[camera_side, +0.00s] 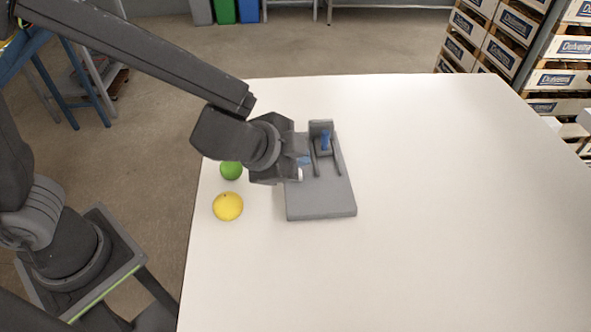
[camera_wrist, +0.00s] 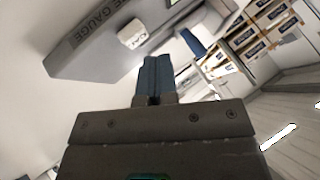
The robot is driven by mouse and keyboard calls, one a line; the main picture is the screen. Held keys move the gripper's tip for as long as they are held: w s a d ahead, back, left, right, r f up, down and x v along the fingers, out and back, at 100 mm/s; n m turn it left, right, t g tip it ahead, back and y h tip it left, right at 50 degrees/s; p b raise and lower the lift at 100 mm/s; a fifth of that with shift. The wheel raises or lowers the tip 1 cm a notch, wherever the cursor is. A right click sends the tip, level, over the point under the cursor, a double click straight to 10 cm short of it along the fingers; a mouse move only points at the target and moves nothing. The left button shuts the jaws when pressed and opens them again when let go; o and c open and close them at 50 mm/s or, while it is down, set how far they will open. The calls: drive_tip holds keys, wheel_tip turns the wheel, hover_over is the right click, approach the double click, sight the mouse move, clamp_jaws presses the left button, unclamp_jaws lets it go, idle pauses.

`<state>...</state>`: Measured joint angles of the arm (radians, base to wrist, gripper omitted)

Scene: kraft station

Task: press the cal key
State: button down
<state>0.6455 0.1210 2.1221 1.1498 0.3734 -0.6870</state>
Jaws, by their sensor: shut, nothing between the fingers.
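The grey gauge (camera_side: 321,204) lies on the white table, with an upright post and a blue part (camera_side: 325,141) at its far end. In the wrist view the gauge (camera_wrist: 95,47) shows part of its lettering, ending in "GAUGE". The white cal key (camera_wrist: 131,33) is on its face, with small lettering too blurred to read surely. The key is also partly seen in the side view (camera_side: 299,174) beside my gripper. My gripper (camera_side: 304,159) is at the gauge's left side. Its blue fingers (camera_wrist: 155,62) are shut and empty, tips close to the key; I cannot tell whether they touch it.
A green fruit (camera_side: 231,170) and a yellow fruit (camera_side: 228,206) lie left of the gauge, the green one close to my wrist. The table (camera_side: 450,210) is clear to the right. Stacked crates (camera_side: 510,50) stand beyond the table.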

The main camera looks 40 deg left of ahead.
drive_tip(key=shift+f, duration=0.1)
idle(0.7)
drive_tip(key=shift+f, duration=0.35)
drive_tip(key=shift+f, duration=0.45)
idle(0.8)
drive_tip(key=shift+r, duration=0.85)
drive_tip(key=shift+r, duration=0.1)
drive_tip(key=shift+r, duration=2.45)
